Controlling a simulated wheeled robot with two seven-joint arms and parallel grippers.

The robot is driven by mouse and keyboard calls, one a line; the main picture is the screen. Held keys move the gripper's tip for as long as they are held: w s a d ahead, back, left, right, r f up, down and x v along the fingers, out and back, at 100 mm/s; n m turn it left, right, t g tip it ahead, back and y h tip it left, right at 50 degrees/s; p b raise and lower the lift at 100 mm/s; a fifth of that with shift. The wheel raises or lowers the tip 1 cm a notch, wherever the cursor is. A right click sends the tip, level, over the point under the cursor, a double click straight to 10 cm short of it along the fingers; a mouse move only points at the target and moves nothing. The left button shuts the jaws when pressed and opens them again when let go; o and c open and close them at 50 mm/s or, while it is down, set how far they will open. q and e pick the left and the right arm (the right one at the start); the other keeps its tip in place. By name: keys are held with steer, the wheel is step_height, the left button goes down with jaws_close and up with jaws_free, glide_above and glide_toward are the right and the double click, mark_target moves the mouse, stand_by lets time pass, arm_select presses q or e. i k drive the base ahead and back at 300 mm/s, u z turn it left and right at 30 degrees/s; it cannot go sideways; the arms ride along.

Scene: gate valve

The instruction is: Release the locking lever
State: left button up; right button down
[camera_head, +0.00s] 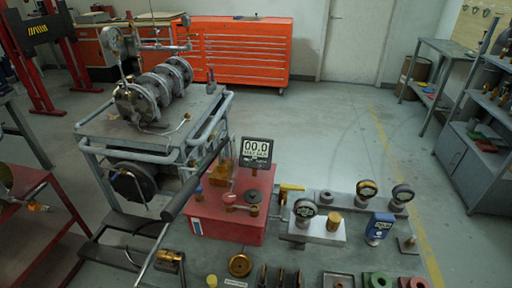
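A yellow lever handle (292,187) stands out beside the red block, at the left end of the grey bench plate. I cannot tell for sure which of these parts is the locking lever. Neither of my grippers shows in the head view, and nothing is seen touching the levers.
A grey pipe-framed cart (152,128) with flanged pipework (160,88) stands left. A long dark cylinder (195,180) slants between cart and red block. Gauges (305,209) and a blue meter (379,228) stand right. An orange tool cabinet (238,50) is behind. Open floor lies between.

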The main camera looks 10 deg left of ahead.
mark_target(301, 240)
steer(key=z, duration=0.8)
steer(key=k, duration=1)
steer(key=u, duration=1.2)
steer(key=i, duration=0.5)
